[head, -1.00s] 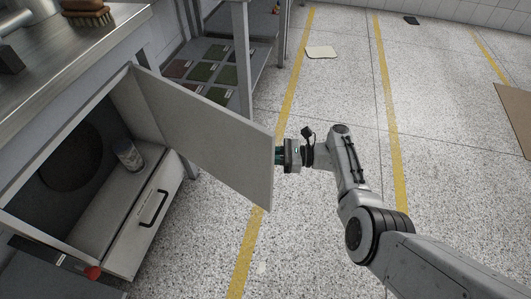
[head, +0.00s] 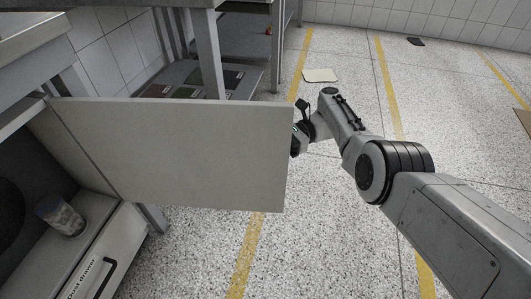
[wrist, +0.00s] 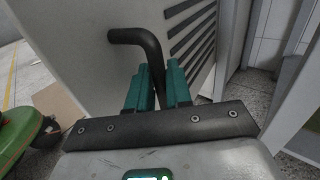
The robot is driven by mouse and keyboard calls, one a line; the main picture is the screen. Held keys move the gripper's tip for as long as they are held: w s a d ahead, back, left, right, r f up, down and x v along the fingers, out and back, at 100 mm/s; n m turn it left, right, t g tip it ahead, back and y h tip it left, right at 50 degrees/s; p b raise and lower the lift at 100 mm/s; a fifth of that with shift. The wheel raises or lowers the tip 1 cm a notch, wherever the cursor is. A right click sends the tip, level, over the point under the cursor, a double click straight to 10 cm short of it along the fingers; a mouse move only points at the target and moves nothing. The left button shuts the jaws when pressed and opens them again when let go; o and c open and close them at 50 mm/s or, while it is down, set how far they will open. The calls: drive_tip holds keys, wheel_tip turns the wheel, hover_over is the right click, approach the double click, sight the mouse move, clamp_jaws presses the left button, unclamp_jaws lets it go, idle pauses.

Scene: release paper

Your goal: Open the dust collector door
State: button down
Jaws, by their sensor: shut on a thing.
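The dust collector door (head: 190,150) is a flat light-grey panel, standing swung wide open from its cabinet in the head view. Its vented outer face (wrist: 95,55) fills the left and middle of the wrist view. A black bent bar handle (wrist: 140,38) sticks out from that face. My gripper (wrist: 160,77) has teal fingers closed on the handle bar, one on each side. In the head view the fingers and the handle are hidden behind the door's free edge, and only my wrist shows beside it.
Inside the cabinet, a jar (head: 60,215) stands on the ledge above the dust drawer (head: 95,275), which has a black handle. A metal table leg (head: 208,55) and a low shelf (head: 190,75) stand behind the door. The speckled floor to the right is largely clear.

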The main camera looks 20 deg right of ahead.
drive_tip(key=shift+w, duration=0.25)
drive_tip(key=c, duration=1.2)
unclamp_jaws()
drive_tip(key=shift+d, duration=0.1)
